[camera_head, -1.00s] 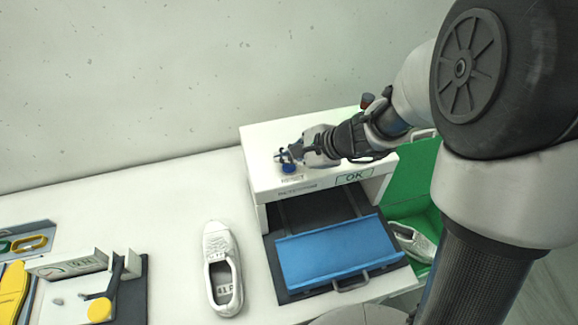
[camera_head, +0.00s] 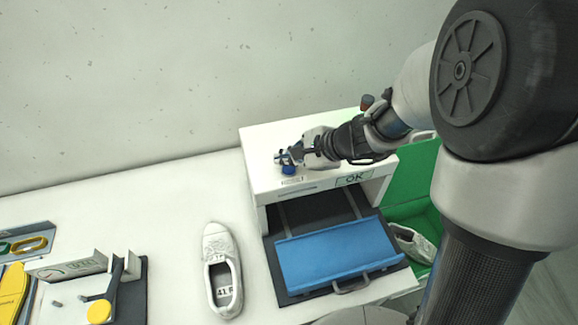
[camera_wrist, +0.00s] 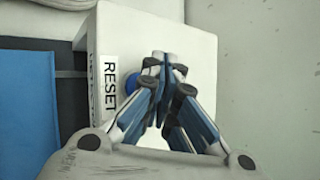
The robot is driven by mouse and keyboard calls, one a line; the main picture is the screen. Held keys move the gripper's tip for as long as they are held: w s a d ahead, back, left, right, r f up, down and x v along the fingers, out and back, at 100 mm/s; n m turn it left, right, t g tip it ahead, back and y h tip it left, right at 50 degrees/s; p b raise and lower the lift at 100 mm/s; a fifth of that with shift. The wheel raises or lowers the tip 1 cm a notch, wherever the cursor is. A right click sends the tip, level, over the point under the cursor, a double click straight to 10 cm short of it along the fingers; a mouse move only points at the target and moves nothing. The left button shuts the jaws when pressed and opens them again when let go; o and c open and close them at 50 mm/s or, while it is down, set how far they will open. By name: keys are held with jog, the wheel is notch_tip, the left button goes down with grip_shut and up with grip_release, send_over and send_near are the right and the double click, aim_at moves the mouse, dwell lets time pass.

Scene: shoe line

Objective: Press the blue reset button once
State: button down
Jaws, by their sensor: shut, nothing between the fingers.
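The blue reset button (camera_head: 289,170) sits on top of the white machine housing (camera_head: 262,142), near its front left corner. In the wrist view the button (camera_wrist: 131,82) shows beside the RESET label (camera_wrist: 110,83), partly hidden behind my fingers. My gripper (camera_head: 286,158) is shut and empty, with its fingertips at the button's far side in the head view. In the wrist view my fingertips (camera_wrist: 164,62) lie just right of the button. I cannot tell whether they touch it.
A blue tray (camera_head: 335,255) lies in front of the housing's opening, under an OK sign (camera_head: 354,179). A white shoe (camera_head: 221,270) stands on the table to the left. A green bin (camera_head: 425,165) with another shoe (camera_head: 414,243) is at the right. A fixture (camera_head: 130,300) stands far left.

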aim_at(288, 170)
jog(key=shift+f, duration=0.1)
jog(key=shift+f+b, duration=0.35)
jog(key=shift+b, duration=0.3)
jog(key=shift+f+b, duration=0.5)
jog(key=shift+b, duration=0.1)
dwell(0.6)
jog(key=shift+r, duration=0.15)
jog(key=shift+r+p, duration=0.7)
jog(key=shift+r, duration=0.1)
notch_tip(288, 170, up, 5)
jog(key=p, duration=0.4)
jog(key=shift+r, duration=0.1)
dwell(0.6)
